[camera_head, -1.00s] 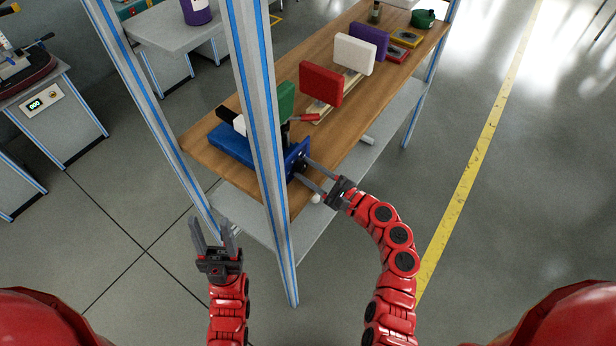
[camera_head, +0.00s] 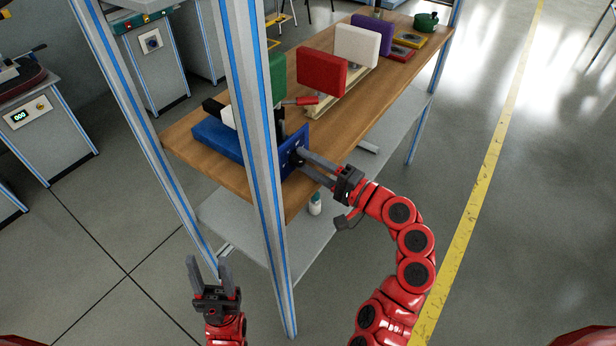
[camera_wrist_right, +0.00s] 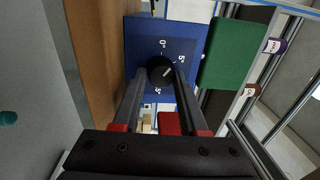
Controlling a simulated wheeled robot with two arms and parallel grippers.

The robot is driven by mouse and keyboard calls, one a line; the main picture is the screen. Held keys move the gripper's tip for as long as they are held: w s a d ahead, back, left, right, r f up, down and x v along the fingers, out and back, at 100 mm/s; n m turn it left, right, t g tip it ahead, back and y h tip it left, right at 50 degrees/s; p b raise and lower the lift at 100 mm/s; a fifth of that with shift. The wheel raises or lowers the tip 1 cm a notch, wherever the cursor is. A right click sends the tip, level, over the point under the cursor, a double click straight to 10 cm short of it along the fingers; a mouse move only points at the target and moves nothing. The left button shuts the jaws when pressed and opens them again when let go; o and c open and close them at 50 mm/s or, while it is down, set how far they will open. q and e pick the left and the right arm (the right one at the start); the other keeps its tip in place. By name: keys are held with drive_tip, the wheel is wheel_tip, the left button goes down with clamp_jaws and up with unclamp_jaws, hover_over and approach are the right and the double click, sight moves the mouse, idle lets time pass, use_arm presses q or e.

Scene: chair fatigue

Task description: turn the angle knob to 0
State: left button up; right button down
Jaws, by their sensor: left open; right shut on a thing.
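The angle knob (camera_wrist_right: 160,72) is a round black dial with a pale pointer line on a blue panel (camera_wrist_right: 190,48) marked with degree labels. In the right wrist view the pointer slants toward the upper right, away from the 0° label. My right gripper (camera_wrist_right: 163,84) is shut on the knob, one finger on each side. In the head view my right gripper (camera_head: 312,166) reaches the blue panel (camera_head: 291,152) at the table's near end, and its fingers partly hide the knob. My left gripper (camera_head: 208,268) is open and empty, low over the floor, left of the frame post.
A grey-blue frame post (camera_head: 256,150) stands between my arms and hides part of the blue device. Red (camera_head: 321,72), white (camera_head: 356,46) and green pads stand along the wooden table (camera_head: 338,122). A small white bottle (camera_head: 315,204) stands on the lower shelf.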

drive_tip(key=n+b, duration=0.3)
drive_tip(key=b, duration=0.1)
drive_tip(key=n+b, duration=0.2)
drive_tip(key=b, duration=0.1)
drive_tip(key=shift+f+n+b, duration=0.2)
drive_tip(key=shift+n+b, duration=0.15)
drive_tip(key=shift+n, duration=0.05)
drive_tip(key=shift+r+n+b, duration=0.25)
drive_tip(key=shift+n+b, duration=0.55)
drive_tip(key=shift+c, duration=2.2)
unclamp_jaws()
drive_tip(key=v, duration=1.7)
drive_tip(key=shift+w+d, duration=0.15)
drive_tip(key=shift+d, duration=0.2)
